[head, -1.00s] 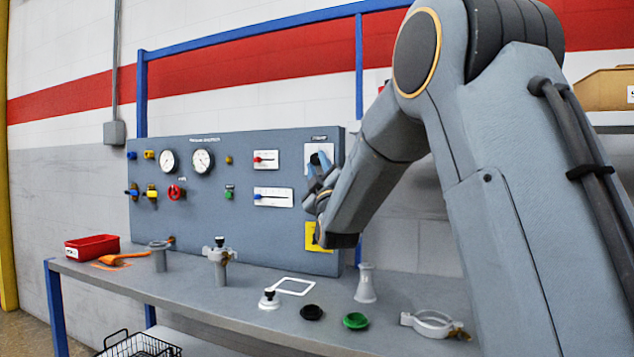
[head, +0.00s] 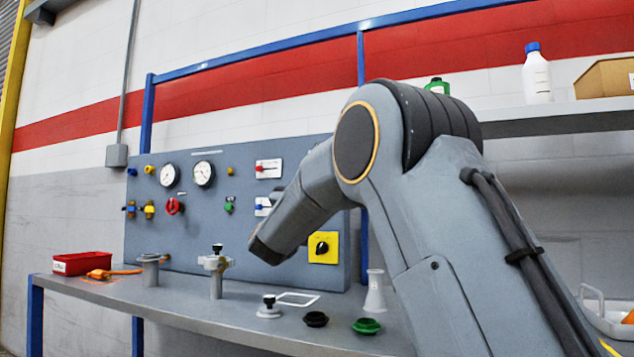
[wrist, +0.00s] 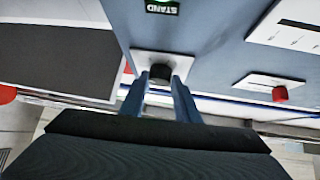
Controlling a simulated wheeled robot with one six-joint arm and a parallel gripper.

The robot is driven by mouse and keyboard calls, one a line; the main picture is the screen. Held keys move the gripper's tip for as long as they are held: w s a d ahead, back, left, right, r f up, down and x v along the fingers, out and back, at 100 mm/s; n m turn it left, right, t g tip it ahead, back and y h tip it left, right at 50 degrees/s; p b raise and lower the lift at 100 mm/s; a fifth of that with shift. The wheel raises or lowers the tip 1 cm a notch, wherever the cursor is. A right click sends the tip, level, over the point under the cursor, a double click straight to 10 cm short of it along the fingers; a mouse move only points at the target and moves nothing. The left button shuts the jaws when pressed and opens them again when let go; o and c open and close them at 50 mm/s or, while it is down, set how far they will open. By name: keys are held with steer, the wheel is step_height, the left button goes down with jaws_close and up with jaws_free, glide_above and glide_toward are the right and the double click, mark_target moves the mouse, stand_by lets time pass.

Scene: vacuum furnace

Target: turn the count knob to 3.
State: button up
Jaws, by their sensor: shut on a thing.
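In the wrist view, a dark round knob (wrist: 160,73), which looks to be the count knob, stands on a small white plate on the grey-blue panel. My gripper (wrist: 158,88) has one blue-grey finger on each side of it and is shut on it. The knob's pointer and marks cannot be read. In the head view, my forearm hides my gripper, this knob and its plate. The panel (head: 230,235) stands at the back of the bench.
A yellow plate with a black knob (head: 322,247) is on the panel, right of my forearm's lower end. A red slider (wrist: 280,94) is beside the held knob. The bench holds a valve post (head: 216,275), a black cap (head: 316,319) and a green cap (head: 366,326).

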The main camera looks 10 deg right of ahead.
steer(key=shift+w+a+r+m+g+h, duration=0.15)
steer(key=shift+m+g+h, duration=0.4)
steer(key=shift+m+g, duration=1.7)
steer(key=shift+w+a+r+m+g+h, duration=0.15)
steer(key=shift+m+g+h, duration=0.35)
steer(key=shift+m+g, duration=1.75)
steer(key=shift+w+a+r+m+g+h, duration=0.15)
steer(key=shift+m+g+h, duration=0.4)
steer(key=shift+m+g, duration=1.7)
steer(key=shift+m+t, duration=0.65)
steer(key=shift+m, duration=0.2)
steer(key=o, duration=1)
steer(key=shift+o, duration=0.2)
steer(key=shift+s+a+f, duration=0.1)
steer(key=shift+a, duration=0.05)
steer(key=p+v, duration=0.1)
steer(key=v, duration=0.6)
steer(key=shift+a, duration=0.3)
steer(key=shift+f, duration=0.15)
